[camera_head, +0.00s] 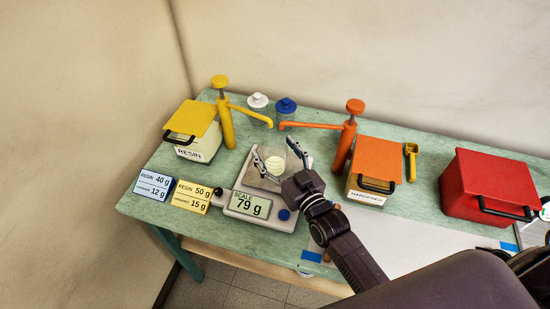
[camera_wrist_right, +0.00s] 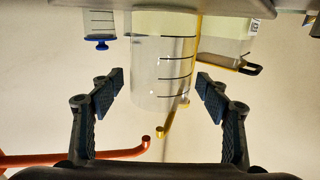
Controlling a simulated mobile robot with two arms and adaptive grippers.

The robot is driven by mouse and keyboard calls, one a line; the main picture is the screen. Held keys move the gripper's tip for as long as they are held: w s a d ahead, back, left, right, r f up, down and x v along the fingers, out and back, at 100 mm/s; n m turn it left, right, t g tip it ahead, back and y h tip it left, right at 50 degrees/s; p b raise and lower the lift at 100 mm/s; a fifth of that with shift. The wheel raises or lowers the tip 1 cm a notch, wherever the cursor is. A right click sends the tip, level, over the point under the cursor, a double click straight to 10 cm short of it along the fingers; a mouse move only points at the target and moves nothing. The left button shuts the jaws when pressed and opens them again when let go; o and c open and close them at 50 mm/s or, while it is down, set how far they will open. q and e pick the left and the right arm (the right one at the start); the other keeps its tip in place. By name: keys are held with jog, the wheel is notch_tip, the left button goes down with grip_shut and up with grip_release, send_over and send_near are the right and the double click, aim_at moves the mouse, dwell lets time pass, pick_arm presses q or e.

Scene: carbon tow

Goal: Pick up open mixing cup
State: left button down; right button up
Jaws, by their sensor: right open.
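The open mixing cup (camera_head: 275,165) is clear with pale contents and stands on the plate of the scale (camera_head: 232,203), whose display reads 79 g. In the right wrist view, which appears upside down, the cup (camera_wrist_right: 160,85) shows black graduation lines and a pale yellow layer at the top of the picture. My right gripper (camera_head: 275,152) is open, with one finger on either side of the cup. In the wrist view its fingertips (camera_wrist_right: 160,88) show gaps to the cup's walls. My left gripper is not in view.
A yellow resin pump (camera_head: 226,122) and orange hardener pump (camera_head: 346,142) stand either side behind the scale. White-lidded (camera_head: 258,101) and blue-lidded (camera_head: 286,105) containers stand at the back. Ratio cards (camera_head: 153,185) lie left; a red box (camera_head: 490,180) sits right.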

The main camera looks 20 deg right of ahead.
jog(key=shift+c, duration=0.4)
jog(key=c, duration=1)
jog(key=shift+c, duration=0.9)
jog(key=shift+r, duration=0.15)
